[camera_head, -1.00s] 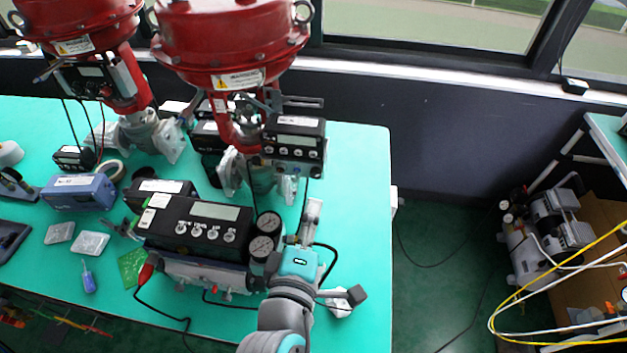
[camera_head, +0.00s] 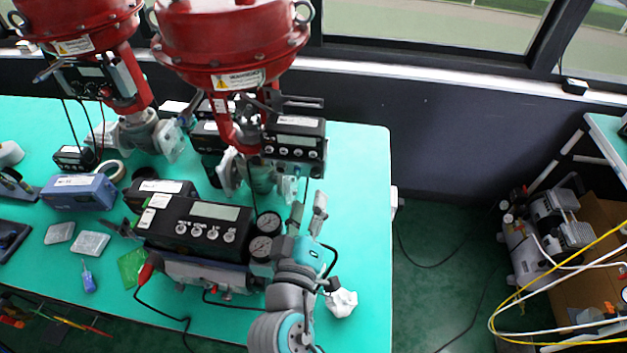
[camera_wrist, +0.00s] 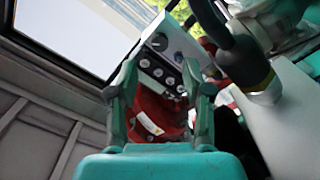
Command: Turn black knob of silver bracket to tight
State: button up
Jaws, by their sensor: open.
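My gripper (camera_head: 308,212) is open above the right part of the green table, right of the two pressure gauges and below the front red valve's positioner. In the wrist view its fingers (camera_wrist: 165,95) are apart with nothing between them. At the right of the wrist view, a black cylindrical part with a brass-coloured ring (camera_wrist: 261,84) meets a pale silver plate (camera_wrist: 290,125). I cannot tell whether these are the black knob and silver bracket. Neither is clearly identifiable in the head view.
A black positioner (camera_head: 195,222) with gauges (camera_head: 268,223) stands left of my arm. The front red valve (camera_head: 230,35) rises behind, carrying a black positioner box (camera_head: 297,140). A crumpled white piece (camera_head: 341,303) lies right of my arm. The table's right strip (camera_head: 362,215) is clear.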

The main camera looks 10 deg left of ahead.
aim_at(315, 176)
jog(key=shift+w+d, duration=0.15)
jog(key=shift+w, duration=3)
grip_shut()
